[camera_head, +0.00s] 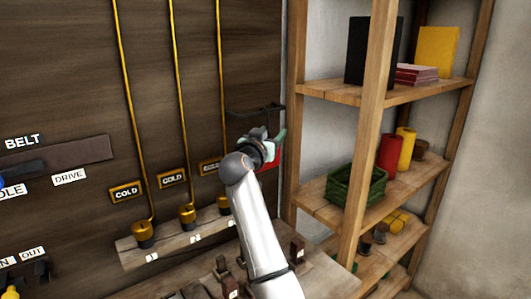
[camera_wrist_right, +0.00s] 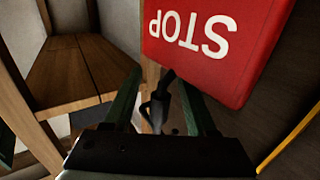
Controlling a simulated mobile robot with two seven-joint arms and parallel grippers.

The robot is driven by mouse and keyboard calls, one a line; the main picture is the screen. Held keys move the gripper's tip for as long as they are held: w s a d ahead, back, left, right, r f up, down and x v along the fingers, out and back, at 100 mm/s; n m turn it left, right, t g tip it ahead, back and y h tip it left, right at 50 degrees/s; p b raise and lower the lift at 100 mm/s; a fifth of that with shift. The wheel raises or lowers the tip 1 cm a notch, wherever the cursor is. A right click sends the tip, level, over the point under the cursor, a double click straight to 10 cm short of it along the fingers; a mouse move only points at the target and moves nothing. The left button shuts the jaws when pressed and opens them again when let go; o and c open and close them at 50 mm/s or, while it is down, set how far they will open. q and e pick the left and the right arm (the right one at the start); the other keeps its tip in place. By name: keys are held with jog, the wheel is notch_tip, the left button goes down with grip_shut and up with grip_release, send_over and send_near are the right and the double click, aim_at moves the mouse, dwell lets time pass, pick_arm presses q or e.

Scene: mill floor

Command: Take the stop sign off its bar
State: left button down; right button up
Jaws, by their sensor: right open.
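The red stop sign (camera_wrist_right: 215,45) fills the upper right of the wrist view, its white lettering upside down there. In the head view only a red strip of it (camera_head: 275,160) shows behind my right gripper (camera_head: 270,146). A black bar bracket (camera_head: 256,110) sticks out from the dark wall just above. How the sign meets the bar is hidden. My left gripper is out of view.
A wooden shelf unit (camera_head: 369,130) stands close to the right of the sign, with a green basket (camera_head: 356,188) on it. A ledge with small blocks (camera_head: 297,249) lies below my arm.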

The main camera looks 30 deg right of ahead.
jog(key=shift+a, duration=0.1)
grip_shut()
dwell(0.3)
jog(key=shift+r, duration=0.15)
